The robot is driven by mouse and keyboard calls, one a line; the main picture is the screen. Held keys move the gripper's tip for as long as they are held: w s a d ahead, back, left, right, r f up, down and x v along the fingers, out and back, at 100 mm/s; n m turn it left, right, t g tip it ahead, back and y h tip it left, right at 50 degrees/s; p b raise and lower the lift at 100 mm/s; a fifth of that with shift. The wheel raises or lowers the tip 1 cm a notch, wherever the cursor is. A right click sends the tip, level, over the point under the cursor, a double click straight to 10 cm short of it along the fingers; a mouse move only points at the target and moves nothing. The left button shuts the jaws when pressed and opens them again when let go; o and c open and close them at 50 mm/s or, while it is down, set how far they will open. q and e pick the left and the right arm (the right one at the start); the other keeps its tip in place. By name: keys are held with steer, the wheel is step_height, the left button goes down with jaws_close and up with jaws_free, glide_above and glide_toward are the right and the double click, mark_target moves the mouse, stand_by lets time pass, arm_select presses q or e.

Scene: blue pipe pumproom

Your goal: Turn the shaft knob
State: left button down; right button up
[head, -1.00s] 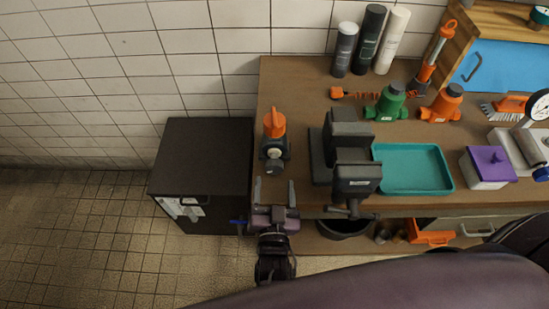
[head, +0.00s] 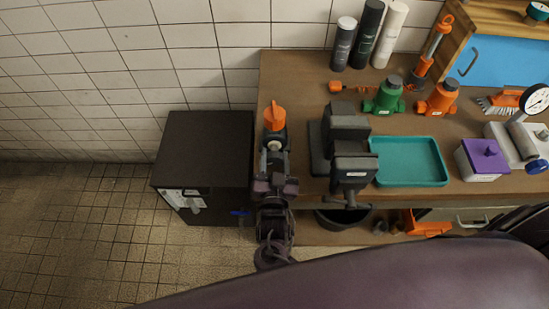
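A small unit with an orange top (head: 274,115) and a dark body stands near the left end of the brown workbench. The shaft knob (head: 273,146) is on its near side and shows as a small pale part, now mostly hidden by my gripper. My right gripper (head: 273,155) points at the unit, with its two fingers apart on the left and right of the knob. I cannot tell whether the fingers touch it. My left gripper is not in view.
A dark vise (head: 348,150) stands close to the right of my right gripper. A teal tray (head: 410,182), a purple-lidded box (head: 483,160) and green and orange jacks stand further right. A black cabinet (head: 203,150) is to the left. My dark arm covers the bottom right.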

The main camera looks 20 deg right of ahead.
steer(key=shift+c, duration=1.4)
steer(key=shift+r, duration=0.1)
steer(key=shift+r+n+p, duration=0.1)
steer(key=shift+n+p, duration=0.7)
steer(key=shift+n, duration=0.4)
steer(key=n+p, duration=0.1)
steer(key=n, duration=0.2)
steer(key=shift+f, duration=0.2)
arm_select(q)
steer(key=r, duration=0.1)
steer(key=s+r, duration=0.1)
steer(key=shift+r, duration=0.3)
arm_select(e)
steer(key=o, duration=1)
steer(key=shift+s, duration=0.15)
